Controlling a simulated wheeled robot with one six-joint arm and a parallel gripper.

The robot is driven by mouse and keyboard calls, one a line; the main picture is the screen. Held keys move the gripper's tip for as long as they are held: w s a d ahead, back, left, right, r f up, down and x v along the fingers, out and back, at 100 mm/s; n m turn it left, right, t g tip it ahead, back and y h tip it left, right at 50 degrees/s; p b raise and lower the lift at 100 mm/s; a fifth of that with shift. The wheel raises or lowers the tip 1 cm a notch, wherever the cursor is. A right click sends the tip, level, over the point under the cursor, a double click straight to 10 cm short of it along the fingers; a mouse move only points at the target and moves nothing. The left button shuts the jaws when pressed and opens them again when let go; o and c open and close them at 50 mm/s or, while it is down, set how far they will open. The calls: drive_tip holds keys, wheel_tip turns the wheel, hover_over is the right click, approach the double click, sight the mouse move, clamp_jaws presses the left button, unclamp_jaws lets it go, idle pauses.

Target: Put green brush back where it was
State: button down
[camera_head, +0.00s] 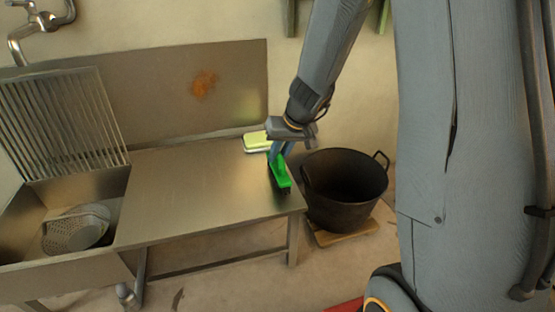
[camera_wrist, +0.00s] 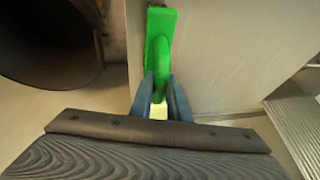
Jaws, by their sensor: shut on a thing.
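The green brush (camera_head: 280,174) is at the right end of the steel counter (camera_head: 190,185), near its right edge. It has a green body with dark bristles underneath. My gripper (camera_head: 279,150) is shut on its handle from above. In the wrist view my two blue-grey fingers (camera_wrist: 161,98) close on the curved handle of the brush (camera_wrist: 160,50). I cannot tell whether the bristles touch the counter or hang just above it.
A pale yellow-green sponge-like block (camera_head: 256,142) lies at the counter's back right corner, close behind my gripper. A black bucket (camera_head: 345,190) stands right of the counter on a wooden board. A sink with a grey colander (camera_head: 76,228) is at left. The middle counter is clear.

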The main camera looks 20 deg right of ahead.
drive_tip(key=shift+f, duration=0.2)
drive_tip(key=c, duration=1.7)
unclamp_jaws()
drive_tip(key=shift+r, duration=0.15)
